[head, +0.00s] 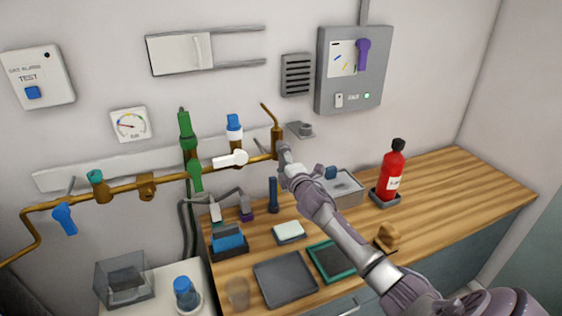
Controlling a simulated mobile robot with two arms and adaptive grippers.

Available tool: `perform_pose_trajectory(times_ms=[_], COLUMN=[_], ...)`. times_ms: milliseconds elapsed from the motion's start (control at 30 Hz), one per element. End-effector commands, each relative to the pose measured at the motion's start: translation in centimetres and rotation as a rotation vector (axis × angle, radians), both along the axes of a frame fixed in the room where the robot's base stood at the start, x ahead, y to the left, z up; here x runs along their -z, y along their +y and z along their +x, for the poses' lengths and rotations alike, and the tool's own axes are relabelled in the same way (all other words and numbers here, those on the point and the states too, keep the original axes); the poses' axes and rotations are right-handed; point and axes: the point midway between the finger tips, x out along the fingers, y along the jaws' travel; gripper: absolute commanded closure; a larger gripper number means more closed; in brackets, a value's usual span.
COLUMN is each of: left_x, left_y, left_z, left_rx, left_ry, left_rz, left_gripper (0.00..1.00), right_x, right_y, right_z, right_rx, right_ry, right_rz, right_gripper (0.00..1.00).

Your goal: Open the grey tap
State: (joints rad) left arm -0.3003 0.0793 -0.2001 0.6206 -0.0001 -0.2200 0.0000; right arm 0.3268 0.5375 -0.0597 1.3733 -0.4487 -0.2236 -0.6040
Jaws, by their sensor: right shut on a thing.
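My right gripper (284,153) is at the right end of the brass pipe (258,155), just below the upright brass branch (277,135). It is shut, and its fingers appear to close on the handle of the grey tap there. The handle is largely hidden by the fingers, so its angle cannot be told. My right arm reaches up to it from the lower right, across the worktop. My left gripper is not in view.
Along the pipe are a white lever (230,159), a green valve (186,128), a blue-capped valve (235,129) and a blue handle (65,217). A red extinguisher (391,172) stands on the worktop (455,189). A grey tray (285,279) lies in front.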

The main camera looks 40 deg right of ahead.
Motion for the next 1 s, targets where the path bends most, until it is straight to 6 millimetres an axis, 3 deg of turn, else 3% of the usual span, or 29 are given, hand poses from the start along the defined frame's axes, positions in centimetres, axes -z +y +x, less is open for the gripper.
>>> perform_pose_trajectory(times_ms=[467,500,600,1000], left_x=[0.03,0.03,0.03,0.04], left_y=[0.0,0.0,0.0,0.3], left_z=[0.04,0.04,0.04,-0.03], left_rx=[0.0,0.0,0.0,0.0], left_ry=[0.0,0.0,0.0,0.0], left_rz=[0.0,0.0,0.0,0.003], left_gripper=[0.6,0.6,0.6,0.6], right_x=[0.24,0.25,0.21,0.15], right_y=[-0.02,-0.02,-0.02,0.06], right_z=[-0.06,-0.06,-0.05,-0.44], right_rx=[0.0,0.0,0.0,0.0], right_ry=[0.009,0.009,0.008,0.005], right_rz=[-0.021,-0.021,-0.019,-0.014], right_gripper=[0.8,0.13,0.0,0.0])
